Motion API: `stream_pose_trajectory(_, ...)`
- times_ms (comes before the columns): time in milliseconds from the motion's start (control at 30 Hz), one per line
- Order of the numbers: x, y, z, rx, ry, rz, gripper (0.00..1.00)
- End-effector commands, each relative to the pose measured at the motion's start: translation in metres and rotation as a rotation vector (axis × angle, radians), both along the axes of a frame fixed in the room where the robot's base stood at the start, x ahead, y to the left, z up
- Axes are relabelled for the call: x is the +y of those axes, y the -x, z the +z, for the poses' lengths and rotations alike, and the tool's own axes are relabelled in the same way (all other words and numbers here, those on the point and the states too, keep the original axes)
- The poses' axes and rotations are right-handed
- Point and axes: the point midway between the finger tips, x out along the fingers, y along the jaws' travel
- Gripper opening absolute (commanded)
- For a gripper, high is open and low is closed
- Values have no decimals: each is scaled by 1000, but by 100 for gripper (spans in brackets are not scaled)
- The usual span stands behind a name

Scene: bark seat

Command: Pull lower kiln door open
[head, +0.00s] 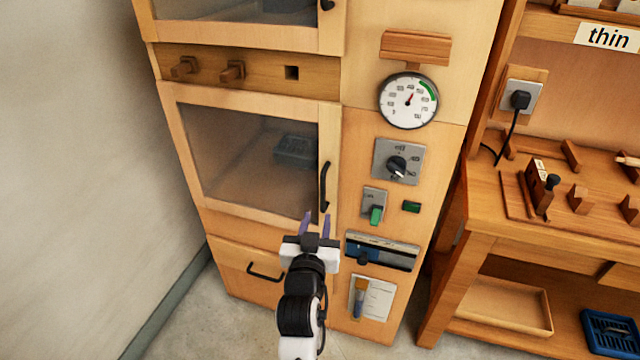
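The lower kiln door (255,160) is a wooden frame with a dark glass pane, and it looks shut. Its black vertical handle (324,187) is on the right side of the frame. A dark tray-like thing shows dimly behind the glass. My gripper (316,222) is just below the lower end of the handle, in front of the door's bottom right corner. Its two purple fingers point up and stand apart with nothing between them. How far the fingers are from the door in depth, I cannot tell.
Right of the door are a round gauge (408,100), a dial (397,166) and a green switch (375,215). A drawer with a black handle (265,272) is below. A wall (80,150) stands close on the left, and a wooden workbench (560,225) on the right.

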Motion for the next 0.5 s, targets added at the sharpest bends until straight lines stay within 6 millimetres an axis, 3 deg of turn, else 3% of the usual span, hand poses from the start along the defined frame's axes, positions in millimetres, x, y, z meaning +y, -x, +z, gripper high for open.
stream_pose_trajectory(500, -12, -101, 4, -3, 2, 1, 30)
